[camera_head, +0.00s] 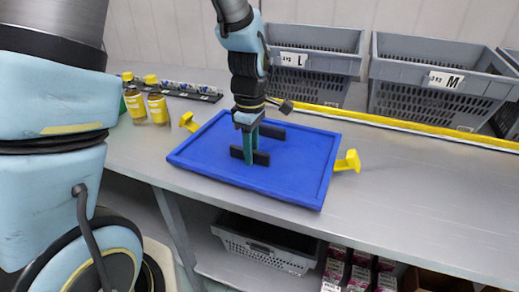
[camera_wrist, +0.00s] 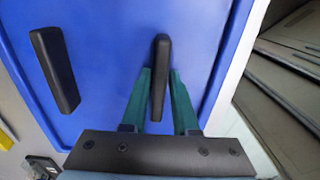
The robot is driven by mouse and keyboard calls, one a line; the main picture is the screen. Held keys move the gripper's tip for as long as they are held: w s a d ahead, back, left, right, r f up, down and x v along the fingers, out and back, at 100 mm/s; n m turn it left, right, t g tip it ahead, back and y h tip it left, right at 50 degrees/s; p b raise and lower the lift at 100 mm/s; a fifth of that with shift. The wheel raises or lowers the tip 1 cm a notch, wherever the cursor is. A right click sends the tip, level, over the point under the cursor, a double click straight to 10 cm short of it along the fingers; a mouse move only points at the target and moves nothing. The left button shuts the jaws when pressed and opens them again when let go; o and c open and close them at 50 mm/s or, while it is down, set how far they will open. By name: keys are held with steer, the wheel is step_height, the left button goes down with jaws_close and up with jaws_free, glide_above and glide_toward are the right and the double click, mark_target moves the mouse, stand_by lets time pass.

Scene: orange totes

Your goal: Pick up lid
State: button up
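The blue rectangular lid (camera_head: 300,172) lies flat on the grey table and has two black bar handles on top. My gripper (camera_head: 251,154) points down at the near handle (camera_head: 262,158). In the wrist view, the two teal fingers of my gripper (camera_wrist: 160,88) stand on either side of that handle (camera_wrist: 160,60), with narrow blue gaps beside it. The fingers look open, around the handle rather than closed on it. The other handle (camera_wrist: 55,68) is free on the left there; the lid (camera_wrist: 105,40) fills much of that view.
Yellow pieces stick out at the lid's left (camera_head: 188,122) and right (camera_head: 347,161) ends. Grey bins (camera_head: 312,40) and (camera_head: 440,75) stand behind a yellow strip. Yellow bottles (camera_head: 158,108) stand at left. The table (camera_head: 420,190) is clear at right. A grey crate (camera_head: 265,250) is below.

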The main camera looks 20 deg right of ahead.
jaws_close()
stand_by(1.0)
